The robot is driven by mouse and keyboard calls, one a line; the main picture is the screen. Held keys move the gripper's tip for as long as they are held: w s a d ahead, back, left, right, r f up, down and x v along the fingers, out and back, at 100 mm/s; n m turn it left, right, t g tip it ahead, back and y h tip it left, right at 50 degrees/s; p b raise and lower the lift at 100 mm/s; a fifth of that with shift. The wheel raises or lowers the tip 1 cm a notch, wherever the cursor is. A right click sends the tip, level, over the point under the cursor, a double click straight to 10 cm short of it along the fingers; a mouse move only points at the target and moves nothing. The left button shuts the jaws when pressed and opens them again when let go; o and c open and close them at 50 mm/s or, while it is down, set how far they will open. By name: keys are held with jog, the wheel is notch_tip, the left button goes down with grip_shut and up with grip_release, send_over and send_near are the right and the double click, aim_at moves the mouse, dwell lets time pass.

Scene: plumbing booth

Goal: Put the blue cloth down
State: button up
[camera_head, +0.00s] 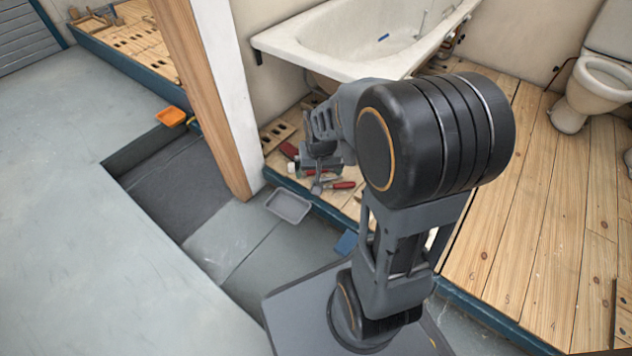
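My arm rises in the middle and reaches away toward the bath. My gripper (320,150) is at its far end, above the tools by the wood floor's edge. It is small and partly hidden by my arm, so I cannot tell whether its fingers are open or shut. I cannot make out a blue cloth in it. A small flat blue patch (347,243) shows low beside my arm, next to the raised floor's edge. I cannot tell whether it is the cloth.
A grey tray (289,206) sits on the lower floor, and an orange tray (170,116) lies by the sunken pit (170,180). Red-handled tools (342,185) lie near the post (205,90). A bath (350,40) and toilet (595,85) stand behind. The grey floor at left is clear.

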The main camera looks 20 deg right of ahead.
jog(key=s+a+r+n, duration=0.3)
jog(key=s+a+r, duration=0.2)
jog(key=s+r, duration=0.3)
jog(key=shift+s+n+t, duration=0.3)
jog(key=shift+s+t, duration=0.1)
jog(key=shift+s, duration=0.45)
jog(key=shift+r, duration=0.15)
